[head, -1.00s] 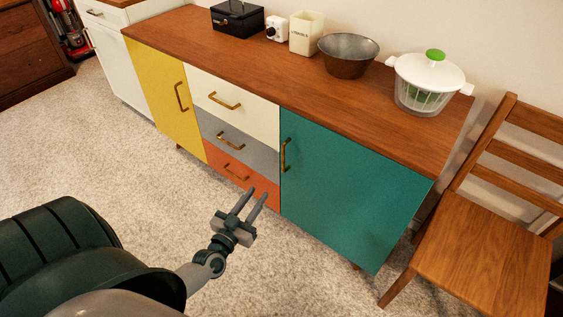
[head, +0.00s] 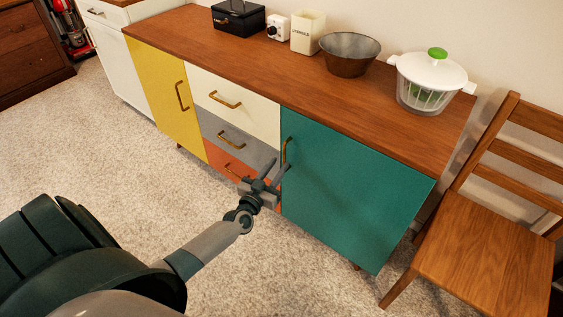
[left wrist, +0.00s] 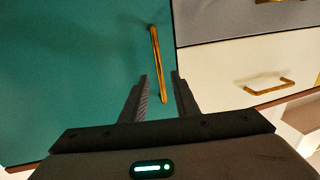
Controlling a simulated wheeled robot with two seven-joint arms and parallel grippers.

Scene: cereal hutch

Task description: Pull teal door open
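The teal door (head: 345,190) is shut on the right side of the wooden-topped cabinet. Its brass handle (head: 286,152) stands upright near the door's left edge. My left gripper (head: 276,168) is open in front of the handle's lower part. In the left wrist view the teal door (left wrist: 80,80) fills the left side. There the handle (left wrist: 157,65) lies beyond the open fingertips (left wrist: 160,76), with its near end showing in the gap between them. I cannot tell whether a finger touches it. My right gripper is not in view.
Beside the door are a cream drawer (head: 235,104), a grey drawer (head: 232,138) and an orange drawer (head: 225,165), all closed. A wooden chair (head: 480,240) stands close to the cabinet's right end. Carpet (head: 110,165) in front of the cabinet is clear.

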